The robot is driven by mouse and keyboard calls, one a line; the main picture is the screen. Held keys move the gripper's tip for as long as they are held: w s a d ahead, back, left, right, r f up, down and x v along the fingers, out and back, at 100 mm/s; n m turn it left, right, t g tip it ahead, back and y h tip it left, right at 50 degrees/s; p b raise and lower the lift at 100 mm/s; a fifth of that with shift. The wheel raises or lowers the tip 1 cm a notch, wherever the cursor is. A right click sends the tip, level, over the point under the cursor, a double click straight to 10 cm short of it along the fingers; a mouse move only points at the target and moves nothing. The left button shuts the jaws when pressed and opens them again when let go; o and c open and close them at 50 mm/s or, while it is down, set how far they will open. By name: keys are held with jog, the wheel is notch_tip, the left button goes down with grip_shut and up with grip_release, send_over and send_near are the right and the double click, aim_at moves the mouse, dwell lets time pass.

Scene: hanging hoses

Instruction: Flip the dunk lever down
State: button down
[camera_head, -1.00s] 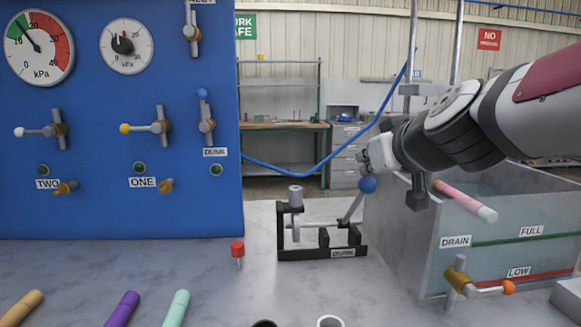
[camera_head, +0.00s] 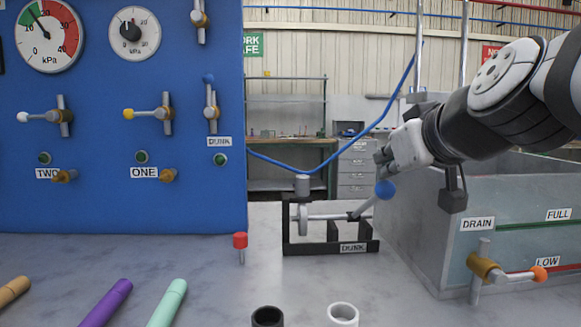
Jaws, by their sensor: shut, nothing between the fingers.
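The dunk lever (camera_head: 368,207) is a grey rod with a blue ball knob (camera_head: 385,190). It slants up and to the right from a black frame (camera_head: 300,248) with a DUNK label (camera_head: 353,248) on the grey bench. My gripper (camera_head: 382,166) is shut and empty, just above the blue knob. I cannot tell whether its fingertips touch the knob. A second DUNK label (camera_head: 219,142) is on the blue panel, below a valve (camera_head: 211,105) whose blue-tipped handle points up.
A clear-walled tank (camera_head: 520,200) stands on the right, with an orange-tipped DRAIN valve (camera_head: 483,267) in front. A blue hose (camera_head: 330,165) hangs behind the lever. A red-capped peg (camera_head: 240,243), several coloured tubes (camera_head: 107,303) and two cups (camera_head: 343,314) are in front.

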jog(key=shift+s+f+b, duration=0.7)
jog(key=shift+f+b, duration=0.15)
jog(key=shift+f, duration=0.1)
jog(key=shift+s+f+b, duration=0.65)
jog(key=shift+f+b, duration=0.15)
jog(key=shift+f, duration=0.1)
jog(key=shift+w+r+p, duration=0.1)
jog(key=shift+r+p, duration=0.3)
jog(key=shift+r, duration=0.15)
notch_tip(320, 180, up, 4)
jog(key=p, duration=0.4)
send_near(386, 185)
jog(key=s, duration=0.2)
jog(key=shift+s+a+f, duration=0.25)
jog(key=shift+s+a, duration=0.05)
jog(key=shift+s, duration=0.05)
